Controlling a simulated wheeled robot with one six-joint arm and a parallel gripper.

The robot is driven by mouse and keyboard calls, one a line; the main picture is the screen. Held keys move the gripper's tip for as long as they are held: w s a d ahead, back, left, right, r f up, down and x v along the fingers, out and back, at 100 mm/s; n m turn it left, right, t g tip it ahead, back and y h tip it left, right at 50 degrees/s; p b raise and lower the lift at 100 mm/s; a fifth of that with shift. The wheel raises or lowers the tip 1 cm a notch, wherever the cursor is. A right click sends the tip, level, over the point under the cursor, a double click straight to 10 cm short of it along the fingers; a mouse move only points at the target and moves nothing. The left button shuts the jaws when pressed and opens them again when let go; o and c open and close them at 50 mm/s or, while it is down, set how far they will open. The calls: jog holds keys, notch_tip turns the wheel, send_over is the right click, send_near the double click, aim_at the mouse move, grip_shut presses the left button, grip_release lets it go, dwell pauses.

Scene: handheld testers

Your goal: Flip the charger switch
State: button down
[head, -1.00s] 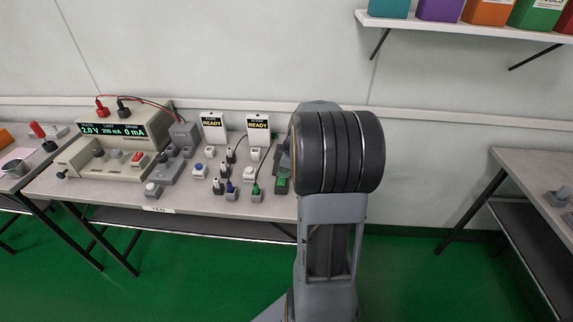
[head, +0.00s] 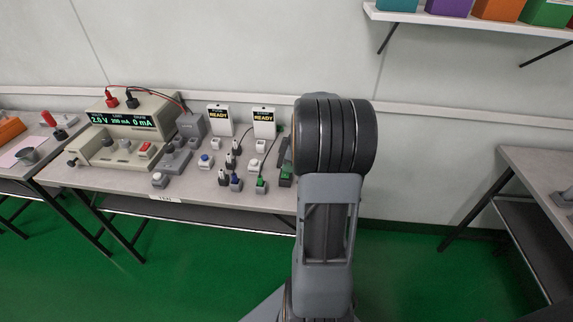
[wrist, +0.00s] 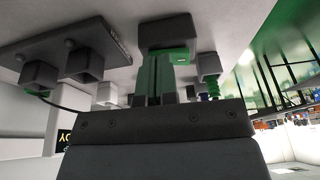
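A dark charger-like box with a green part (head: 286,172) stands at the right end of the workbench, partly hidden by my arm in the head view. In the wrist view, which looks upside down, a dark block (wrist: 168,32) with a green body is straight ahead of my gripper (wrist: 158,92). The gripper's dark crossbar spans the lower middle. Narrow upright pieces stand close together against the green; I cannot tell fingers from device, or whether they touch. No switch is clearly visible. The gripper is hidden behind my arm in the head view.
A bench supply (head: 130,120) stands at the workbench's left. Two READY displays (head: 220,118) stand at the back. Several small buttons, plugs and sockets crowd the tabletop between, including a green plug (head: 261,184). A wall shelf (head: 470,24) hangs at upper right.

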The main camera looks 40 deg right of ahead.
aim_at(288, 174)
jog(key=shift+s+a+f, duration=0.15)
jog(key=shift+s+a, duration=0.4)
jog(key=shift+a, duration=0.05)
jog(key=shift+r, duration=0.2)
notch_tip(288, 174, up, 5)
jog(key=p, duration=0.3)
jog(key=shift+w, duration=0.1)
jog(key=d+v, duration=0.1)
jog(key=v, duration=0.8)
jog(key=shift+w, duration=0.25)
